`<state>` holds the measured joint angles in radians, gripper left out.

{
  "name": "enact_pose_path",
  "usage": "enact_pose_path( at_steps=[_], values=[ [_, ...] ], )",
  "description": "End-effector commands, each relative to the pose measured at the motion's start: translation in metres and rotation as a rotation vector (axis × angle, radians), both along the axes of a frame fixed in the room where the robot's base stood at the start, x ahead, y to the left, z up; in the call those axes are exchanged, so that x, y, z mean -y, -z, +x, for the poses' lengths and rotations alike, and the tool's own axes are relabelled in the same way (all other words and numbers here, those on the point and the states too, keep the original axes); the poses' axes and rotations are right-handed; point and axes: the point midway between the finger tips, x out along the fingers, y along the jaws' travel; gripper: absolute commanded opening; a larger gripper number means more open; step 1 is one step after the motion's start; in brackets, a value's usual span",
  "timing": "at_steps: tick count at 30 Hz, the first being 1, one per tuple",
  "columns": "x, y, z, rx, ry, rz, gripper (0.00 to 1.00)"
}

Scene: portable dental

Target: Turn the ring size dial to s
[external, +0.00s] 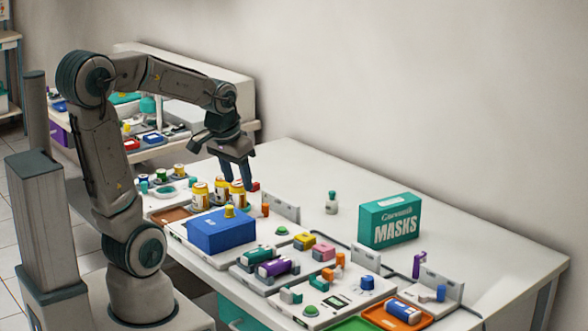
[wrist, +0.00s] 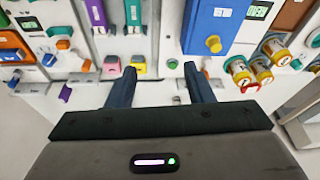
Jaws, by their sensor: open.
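No dial marked with ring sizes can be made out, and no letter s is legible. The most dial-like part is a yellow knob (external: 229,211) on a blue box (external: 213,234) near the table's left side. In the wrist view the yellow knob (wrist: 213,43) is on the face of the blue box (wrist: 210,22), ahead of the right finger. My gripper (external: 237,180) is open above the table, behind the amber bottles.
Amber bottles with yellow caps (external: 201,195) stand close to my gripper, beside the blue box. A teal masks box (external: 390,220) stands behind.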

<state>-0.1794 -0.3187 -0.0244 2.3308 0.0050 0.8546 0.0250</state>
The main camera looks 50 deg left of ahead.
Motion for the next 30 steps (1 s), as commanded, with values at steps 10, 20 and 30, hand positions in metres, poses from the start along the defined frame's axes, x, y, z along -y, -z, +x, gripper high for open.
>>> enact_pose_path(
  at_steps=[10,20,30],
  values=[
    [-0.156,-0.001,0.1,0.042,-0.298,0.021,0.47],
    [-0.337,0.034,0.121,0.093,-0.557,0.031,0.47],
    [-0.408,0.057,0.11,0.116,-0.655,0.035,0.47]
  ],
)
